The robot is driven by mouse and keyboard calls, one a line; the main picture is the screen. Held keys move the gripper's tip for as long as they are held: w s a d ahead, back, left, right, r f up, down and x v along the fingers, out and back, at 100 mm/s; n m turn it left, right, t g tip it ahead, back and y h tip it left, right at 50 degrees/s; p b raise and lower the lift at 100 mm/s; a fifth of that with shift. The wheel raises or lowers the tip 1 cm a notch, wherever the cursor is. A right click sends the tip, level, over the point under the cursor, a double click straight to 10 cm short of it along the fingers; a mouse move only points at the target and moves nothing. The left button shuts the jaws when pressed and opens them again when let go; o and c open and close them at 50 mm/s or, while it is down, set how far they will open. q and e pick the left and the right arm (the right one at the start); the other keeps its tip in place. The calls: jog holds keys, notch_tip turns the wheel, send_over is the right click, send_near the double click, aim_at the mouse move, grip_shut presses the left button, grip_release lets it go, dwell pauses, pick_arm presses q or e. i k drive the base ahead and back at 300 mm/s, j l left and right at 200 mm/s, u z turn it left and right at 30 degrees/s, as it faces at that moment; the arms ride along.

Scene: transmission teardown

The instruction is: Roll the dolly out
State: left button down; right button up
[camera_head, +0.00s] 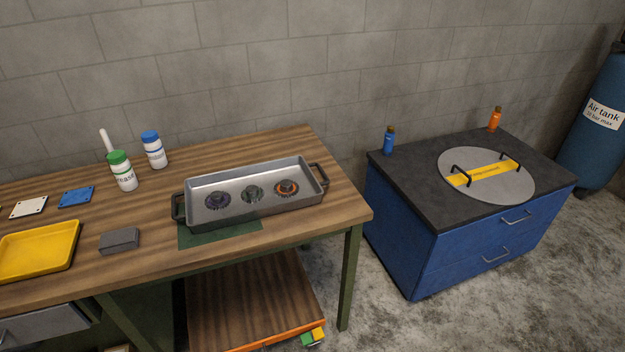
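A low wooden platform with an orange front edge (255,295) sits under the workbench, in its open bay at the right. It looks like the dolly. Its front right corner carries small green and yellow blocks (313,337). The bench top hides its back part, and its underside and any wheels are out of sight. Neither of my grippers is in view.
The wooden workbench (150,235) holds a grey metal tray (265,213) with three gears, a yellow tray (35,250) and bottles. Its front right leg (350,278) stands beside the platform. A blue cabinet (425,253) is at right. Concrete floor (520,310) shows bare in front.

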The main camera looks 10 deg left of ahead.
aim_at(255, 303)
jog(key=k+j, duration=0.15)
jog(key=j, duration=0.2)
jog(key=k+j, duration=0.1)
jog(key=j, duration=0.2)
jog(key=k+j+u, duration=0.1)
jog(key=j, duration=0.25)
jog(key=k+j, duration=0.15)
jog(key=j, duration=0.15)
